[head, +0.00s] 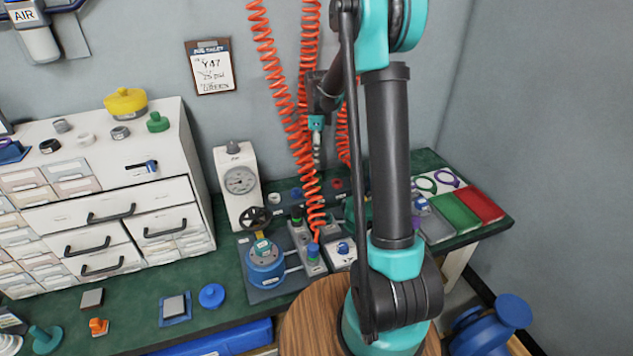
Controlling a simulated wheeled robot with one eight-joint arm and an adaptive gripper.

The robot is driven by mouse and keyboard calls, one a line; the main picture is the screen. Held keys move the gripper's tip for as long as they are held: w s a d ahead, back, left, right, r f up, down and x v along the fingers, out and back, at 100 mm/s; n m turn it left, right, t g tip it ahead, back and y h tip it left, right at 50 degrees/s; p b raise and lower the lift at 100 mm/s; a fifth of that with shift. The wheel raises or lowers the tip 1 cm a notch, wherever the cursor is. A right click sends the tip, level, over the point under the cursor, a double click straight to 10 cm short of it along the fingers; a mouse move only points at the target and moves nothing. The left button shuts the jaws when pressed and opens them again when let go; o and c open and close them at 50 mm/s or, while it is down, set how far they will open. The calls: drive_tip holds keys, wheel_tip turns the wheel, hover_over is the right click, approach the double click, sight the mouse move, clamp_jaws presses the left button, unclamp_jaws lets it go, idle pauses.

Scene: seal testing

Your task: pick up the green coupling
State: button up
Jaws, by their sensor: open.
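Several green parts are in view, and I cannot tell for sure which is the green coupling. A small green fitting (297,216) stands upright on the grey block behind the blue round vessel (265,264). A green knobbed piece (157,122) sits on top of the white drawer cabinet. A dark green flanged piece (45,339) lies at the table's front left. My gripper (317,160) hangs above the back of the table, small and partly lost against the orange hoses. It is open, apart from these green parts, with nothing visible in it.
Orange coiled hoses (285,95) hang close beside my gripper; one ends at a blue fitting (313,253). Green (455,213) and red (479,204) trays are at right. My arm hides part of the table.

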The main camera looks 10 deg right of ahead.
hover_over(317, 176)
drive_tip(key=f, duration=0.6)
drive_tip(key=shift+w+d+f, duration=0.15)
drive_tip(key=shift+d+f, duration=0.05)
drive_tip(key=shift+f, duration=0.1)
drive_tip(key=shift+a+f, duration=0.1)
drive_tip(key=shift+f, duration=2.65)
clamp_jaws()
drive_tip(key=shift+r, duration=0.1)
